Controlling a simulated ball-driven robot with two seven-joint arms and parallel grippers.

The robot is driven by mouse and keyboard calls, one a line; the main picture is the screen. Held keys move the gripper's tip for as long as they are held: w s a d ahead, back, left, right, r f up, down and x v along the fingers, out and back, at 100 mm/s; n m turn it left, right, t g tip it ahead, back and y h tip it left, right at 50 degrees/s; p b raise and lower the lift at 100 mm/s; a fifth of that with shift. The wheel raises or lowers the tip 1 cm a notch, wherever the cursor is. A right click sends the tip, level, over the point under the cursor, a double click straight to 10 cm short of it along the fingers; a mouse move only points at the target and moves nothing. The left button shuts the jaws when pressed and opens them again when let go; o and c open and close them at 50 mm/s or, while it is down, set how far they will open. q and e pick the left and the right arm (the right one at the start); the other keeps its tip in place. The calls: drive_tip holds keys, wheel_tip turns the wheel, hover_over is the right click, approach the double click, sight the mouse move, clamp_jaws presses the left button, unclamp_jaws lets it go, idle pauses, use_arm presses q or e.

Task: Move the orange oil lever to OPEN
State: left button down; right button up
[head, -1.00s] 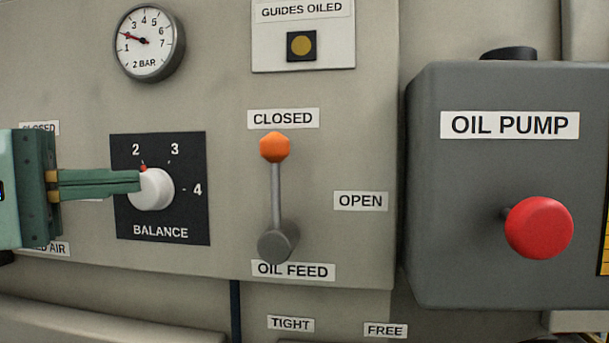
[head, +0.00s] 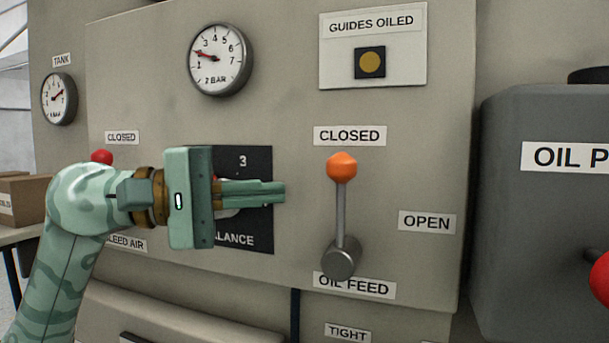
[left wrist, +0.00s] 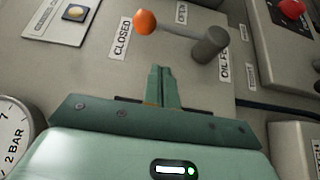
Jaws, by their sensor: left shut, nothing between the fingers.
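The oil lever has an orange knob (head: 341,167) on a grey rod above a round grey hub (head: 342,260). It stands upright, with the knob just under the CLOSED label (head: 350,135). The OPEN label (head: 427,222) is to its right. My left gripper (head: 283,191) is shut and empty, left of the lever rod and apart from it, in front of the balance dial plate. In the left wrist view its shut fingers (left wrist: 160,75) point toward the lever, whose orange knob (left wrist: 145,22) is beyond the fingertips. My right gripper is not in view.
The balance plate (head: 243,160) is partly hidden behind my left gripper. The grey oil pump box (head: 515,225) with a red button (head: 601,277) juts out at right. Gauges (head: 217,59) and a guides oiled lamp (head: 370,63) are above. The panel between lever and pump box is clear.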

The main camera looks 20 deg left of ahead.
sight(343, 215)
use_arm(q)
drive_tip(key=d, duration=0.1)
drive_tip(key=d+p, duration=0.1)
drive_tip(key=d, duration=0.2)
drive_tip(key=shift+w+d+r+p, duration=0.1)
drive_tip(key=shift+w+d+p, duration=0.1)
drive_tip(key=shift+w+p, duration=0.15)
drive_tip(key=shift+s+d, duration=0.3)
drive_tip(key=shift+d, duration=0.3)
drive_tip(key=shift+p, duration=0.3)
drive_tip(key=shift+d+p, duration=0.15)
drive_tip(key=shift+p, duration=0.15)
